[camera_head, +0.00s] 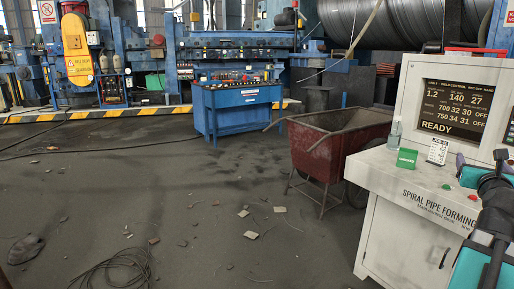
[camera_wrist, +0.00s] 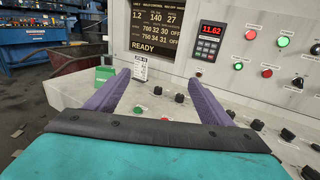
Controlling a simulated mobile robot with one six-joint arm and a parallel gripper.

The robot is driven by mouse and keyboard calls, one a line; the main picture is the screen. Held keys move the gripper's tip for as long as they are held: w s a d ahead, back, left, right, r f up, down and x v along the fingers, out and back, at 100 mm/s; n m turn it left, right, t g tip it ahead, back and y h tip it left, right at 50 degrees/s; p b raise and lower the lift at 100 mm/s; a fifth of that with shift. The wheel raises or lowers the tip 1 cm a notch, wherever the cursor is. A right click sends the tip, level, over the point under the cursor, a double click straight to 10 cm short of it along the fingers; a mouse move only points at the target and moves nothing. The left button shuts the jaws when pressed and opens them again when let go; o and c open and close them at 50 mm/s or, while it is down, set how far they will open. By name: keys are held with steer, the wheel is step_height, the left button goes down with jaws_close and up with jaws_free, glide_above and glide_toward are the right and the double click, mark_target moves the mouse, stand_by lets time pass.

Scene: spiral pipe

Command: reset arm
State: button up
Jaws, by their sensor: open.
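My gripper (camera_wrist: 158,78) shows in the wrist view as two purple fingers set well apart, with nothing between them. It is over the sloping control panel of the white console (camera_wrist: 75,88), facing its upright panel. In the head view my arm, black and teal, is at the lower right edge, over the right side of the console (camera_head: 400,225). There the gripper is small and partly hidden. Whether the fingers touch any knob cannot be told.
The console carries a display reading READY (camera_head: 452,108), a green box (camera_head: 406,158), a small bottle (camera_head: 394,134), a white card (camera_head: 437,151) and several knobs. A rusty red cart (camera_head: 325,155) stands left of it. Debris and cables (camera_head: 115,270) lie on the otherwise open floor.

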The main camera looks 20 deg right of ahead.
steer(key=w+a+f+n+y+p, duration=0.2)
steer(key=w+a+f+y+p, duration=0.15)
steer(key=w+a+f, duration=0.65)
steer(key=w+a+f+n+y+p, duration=0.2)
steer(key=w+a+f+y+p, duration=0.15)
steer(key=w+a+f, duration=0.45)
steer(key=w+a+f+n+g+y+p, duration=0.2)
steer(key=w+a+f+n+y, duration=0.15)
steer(key=a+f, duration=0.8)
steer(key=w+a+f+n+g+y+p, duration=0.1)
steer(key=w+a+f+n+y+p, duration=0.2)
steer(key=a+f, duration=0.85)
steer(key=s+a+f+n+g+y+p, duration=0.25)
steer(key=s+a+f+n+g, duration=0.35)
steer(key=s+a+f+n, duration=0.95)
steer(key=s+a+f+n+g+h+p, duration=0.1)
steer(key=s+a+f+n+g, duration=0.1)
steer(key=s+a+f, duration=0.3)
steer(key=s+a+f+n+g+p, duration=0.1)
steer(key=s+f+g, duration=0.15)
steer(key=s, duration=0.45)
steer(key=s+d+n+g+h, duration=0.1)
steer(key=s+n+g, duration=0.3)
steer(key=s+n, duration=0.7)
steer(key=shift+s+d+f+n+h, duration=0.3)
steer(key=shift+s+d+n, duration=0.1)
steer(key=shift+n, duration=2.4)
